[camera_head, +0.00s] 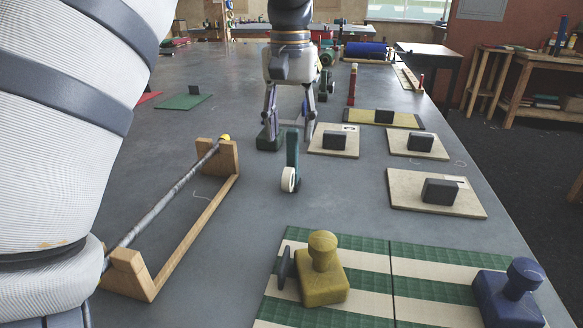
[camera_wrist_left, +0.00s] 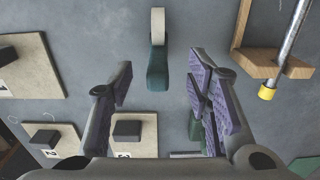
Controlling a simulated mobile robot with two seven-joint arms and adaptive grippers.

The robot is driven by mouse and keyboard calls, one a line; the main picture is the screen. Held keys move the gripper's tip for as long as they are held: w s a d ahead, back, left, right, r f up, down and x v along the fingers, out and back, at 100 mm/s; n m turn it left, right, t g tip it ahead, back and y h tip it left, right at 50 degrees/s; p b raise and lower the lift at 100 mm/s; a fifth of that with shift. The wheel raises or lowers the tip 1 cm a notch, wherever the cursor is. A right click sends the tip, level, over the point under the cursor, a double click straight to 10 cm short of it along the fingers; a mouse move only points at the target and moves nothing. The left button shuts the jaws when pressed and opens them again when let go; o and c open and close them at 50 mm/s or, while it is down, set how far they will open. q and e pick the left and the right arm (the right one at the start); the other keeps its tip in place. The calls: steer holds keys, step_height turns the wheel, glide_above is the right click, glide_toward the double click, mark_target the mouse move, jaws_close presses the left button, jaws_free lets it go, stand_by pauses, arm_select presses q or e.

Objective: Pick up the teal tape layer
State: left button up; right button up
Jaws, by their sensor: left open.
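The teal tape layer (camera_head: 292,150) stands on the grey table, its dark teal handle toward the gripper and its cream roll (camera_head: 289,180) toward the near side. In the left wrist view the tape layer (camera_wrist_left: 157,65) lies just beyond the fingertips, roll at the top and handle end near the gap. My left gripper (camera_head: 290,118) is open and empty, pointing down behind the tape layer in the head view. It also shows in the left wrist view (camera_wrist_left: 163,82) with its fingers wide apart. My right gripper is not in view.
A dark green object (camera_head: 268,140) is close to one left finger. A wooden rack with a metal rod (camera_head: 170,200) stands to the left. Beige boards with dark blocks (camera_head: 407,196) lie right. A green-striped mat (camera_head: 365,265) holds a yellow stamp (camera_head: 322,275) and a blue one (camera_head: 508,300).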

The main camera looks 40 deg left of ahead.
mark_target(291, 166)
arm_select(q)
steer(key=f, duration=0.9)
steer(key=shift+w, duration=0.2)
jaws_close()
